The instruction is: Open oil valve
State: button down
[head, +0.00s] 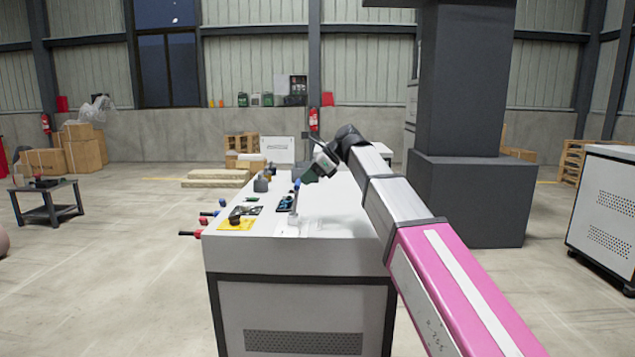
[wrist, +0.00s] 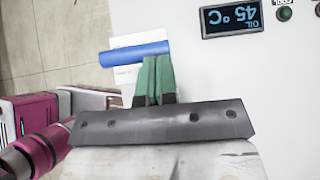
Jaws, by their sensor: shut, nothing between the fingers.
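A blue bar-shaped handle (wrist: 135,53) lies across the wrist view just beyond my fingertips. It seems to be the oil valve's lever; a white label is partly visible behind it. My gripper (wrist: 155,62) has its green fingers shut together with nothing between them. The fingertips are at the handle's near edge; I cannot tell whether they touch it. An oil display (wrist: 231,18) reading 45 °C is upside down on the white panel at the top right. In the head view my gripper (head: 314,176) is above the machine, beside a small blue part (head: 297,184).
The white machine cabinet (head: 300,255) stands in front of me. Several levers with red and blue ends, such as a red one (head: 190,234), stick out on its left. A yellow plate (head: 237,223) lies on its top. A dark pillar (head: 470,120) stands to the right.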

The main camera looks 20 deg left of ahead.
jog(key=s+a, duration=0.2)
jog(key=a, duration=0.7)
jog(key=shift+s+a, duration=0.15)
jog(key=shift+a, duration=0.2)
jog(key=shift+a+f, duration=0.15)
dwell(0.4)
